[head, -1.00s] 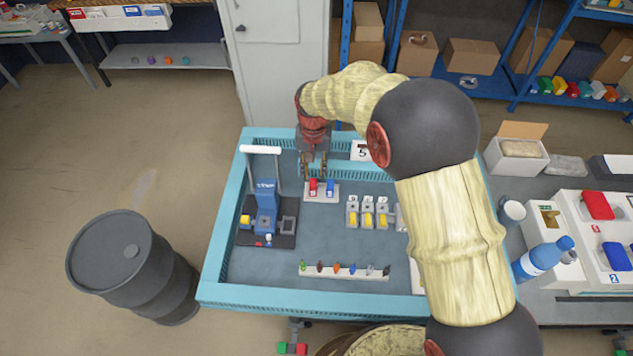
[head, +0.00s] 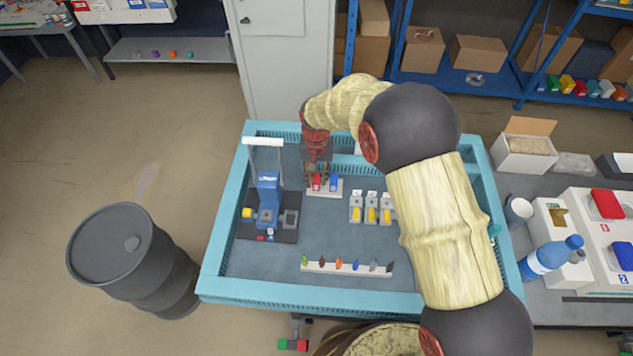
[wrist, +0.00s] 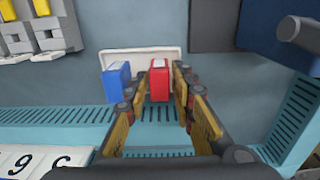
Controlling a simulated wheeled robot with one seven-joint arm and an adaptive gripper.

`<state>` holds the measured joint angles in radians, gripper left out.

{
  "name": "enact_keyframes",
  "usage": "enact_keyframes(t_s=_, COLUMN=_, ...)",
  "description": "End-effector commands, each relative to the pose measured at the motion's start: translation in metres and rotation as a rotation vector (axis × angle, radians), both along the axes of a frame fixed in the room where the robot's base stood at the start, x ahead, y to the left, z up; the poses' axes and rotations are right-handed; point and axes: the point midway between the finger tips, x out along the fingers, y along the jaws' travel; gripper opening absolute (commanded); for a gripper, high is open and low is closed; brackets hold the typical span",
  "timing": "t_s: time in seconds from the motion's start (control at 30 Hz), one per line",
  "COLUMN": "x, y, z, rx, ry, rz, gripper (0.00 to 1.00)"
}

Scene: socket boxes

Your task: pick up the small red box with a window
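The small red box (head: 317,184) stands on a white base plate (head: 325,193) in the blue-rimmed tray, beside a small blue box (head: 333,184). In the wrist view the red box (wrist: 160,80) has a pale window on its top and lies between the tips of my gripper (wrist: 168,84). The fingers are spread on either side of it, and I see no clear grip on it. The blue box (wrist: 116,80) is just left of the left finger. In the head view my gripper (head: 317,172) is directly over the red box and partly covers it.
A blue press-like device (head: 268,200) stands left in the tray (head: 212,262). Several grey holders with yellow parts (head: 371,210) stand to the right. A white strip (head: 347,269) with several small coloured pieces lies in front. The tray floor between them is clear.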

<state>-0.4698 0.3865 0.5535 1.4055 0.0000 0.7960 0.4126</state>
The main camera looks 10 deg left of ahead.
Motion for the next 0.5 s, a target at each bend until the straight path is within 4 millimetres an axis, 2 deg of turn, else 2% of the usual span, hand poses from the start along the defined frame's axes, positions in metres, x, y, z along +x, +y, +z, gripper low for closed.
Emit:
enact_keyframes(t_s=0.4, x=0.0000, y=0.0000, z=0.0000, rx=0.000, ry=0.000, rz=0.000, gripper=0.00)
enact_keyframes(t_s=0.5, x=0.0000, y=0.0000, z=0.0000, rx=0.000, ry=0.000, rz=0.000, gripper=0.00)
